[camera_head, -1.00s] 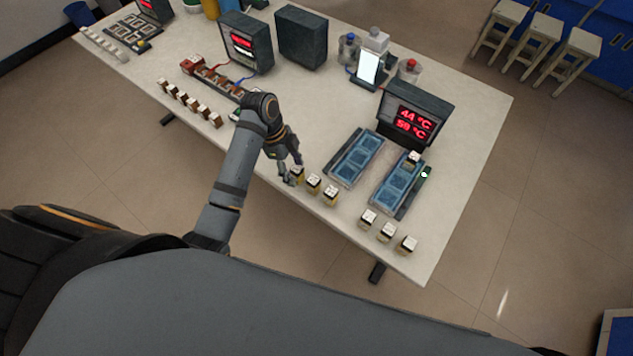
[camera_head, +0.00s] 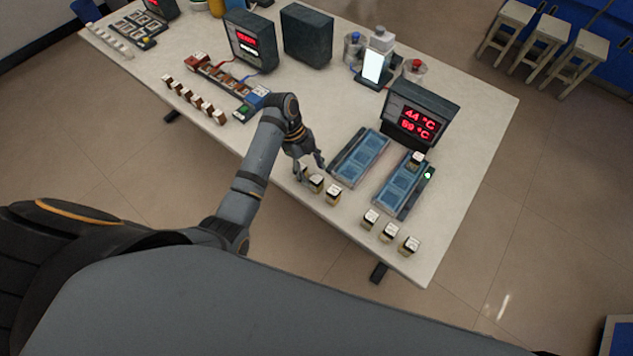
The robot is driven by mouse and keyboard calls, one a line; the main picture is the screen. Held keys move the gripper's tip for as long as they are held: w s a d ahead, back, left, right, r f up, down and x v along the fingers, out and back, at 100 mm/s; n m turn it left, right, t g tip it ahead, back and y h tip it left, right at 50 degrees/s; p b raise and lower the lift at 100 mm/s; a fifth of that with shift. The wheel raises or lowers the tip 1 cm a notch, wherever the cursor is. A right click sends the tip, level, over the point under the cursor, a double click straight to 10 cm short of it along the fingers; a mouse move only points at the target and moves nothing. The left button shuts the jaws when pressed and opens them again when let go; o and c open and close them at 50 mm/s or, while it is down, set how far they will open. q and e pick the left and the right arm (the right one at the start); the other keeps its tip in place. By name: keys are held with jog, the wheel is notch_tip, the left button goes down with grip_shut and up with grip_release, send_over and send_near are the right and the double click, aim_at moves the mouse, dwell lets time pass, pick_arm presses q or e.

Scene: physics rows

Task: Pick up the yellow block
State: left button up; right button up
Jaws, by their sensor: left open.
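Several small blocks with white tops and yellowish-brown sides stand along the table's front edge. My left gripper (camera_head: 309,174) is open at the left end of the nearer row of three. The leftmost block (camera_head: 302,172) is partly hidden by the gripper. The right block of that row (camera_head: 333,196) stands clear of it. Three more blocks stand to the right: one (camera_head: 370,219), another (camera_head: 390,233) and a last one (camera_head: 409,246). Which one is meant by yellow is not clear. My right gripper is not in view.
Two blue-celled trays, left (camera_head: 358,158) and right (camera_head: 398,193), lie behind the blocks; a block (camera_head: 416,160) sits in the right one. A temperature display (camera_head: 418,113) stands behind. A row of brown-and-white blocks (camera_head: 194,99) is at left. The table (camera_head: 465,150) is clear at right.

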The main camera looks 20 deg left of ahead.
aim_at(314, 177)
pick_arm(q)
jog(key=x, duration=0.4)
jog(key=shift+s+d+p, duration=0.25)
jog(key=shift+p, duration=0.15)
grip_shut()
